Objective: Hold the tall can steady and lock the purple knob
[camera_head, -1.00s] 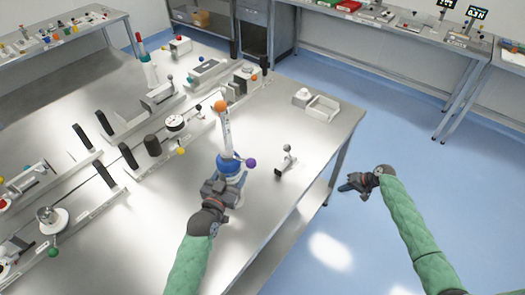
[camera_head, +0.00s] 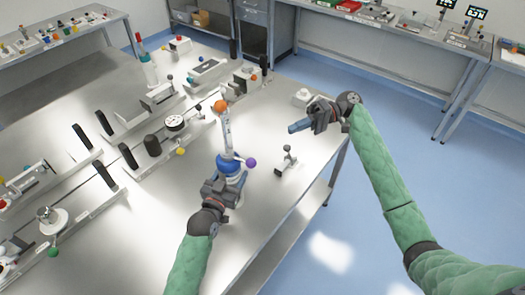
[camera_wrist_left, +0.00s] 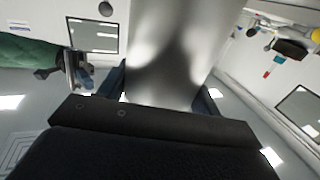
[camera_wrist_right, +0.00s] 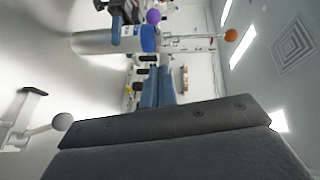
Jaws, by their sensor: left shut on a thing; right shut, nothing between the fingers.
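The tall can is a silver cylinder with a blue collar (camera_head: 228,163) and a white upright part ending in an orange ball (camera_head: 220,106). The purple knob (camera_head: 251,162) sticks out at the collar's right side. My left gripper (camera_head: 225,181) is shut around the can, hiding part of its body; the can's bare metal (camera_wrist_left: 170,50) fills the middle of the left wrist view between the fingers. My right gripper (camera_head: 298,126) is shut and empty, above the table's right side, apart from the knob. The right wrist view shows the can (camera_wrist_right: 92,42) and purple knob (camera_wrist_right: 153,16) sideways beyond the fingers.
A small lever stand with a grey ball (camera_head: 287,150) stands right of the can, below my right gripper. A white box (camera_head: 301,96) lies behind that gripper. Rails with black posts (camera_head: 128,156) fill the table's left. Bare tabletop lies in front of the can.

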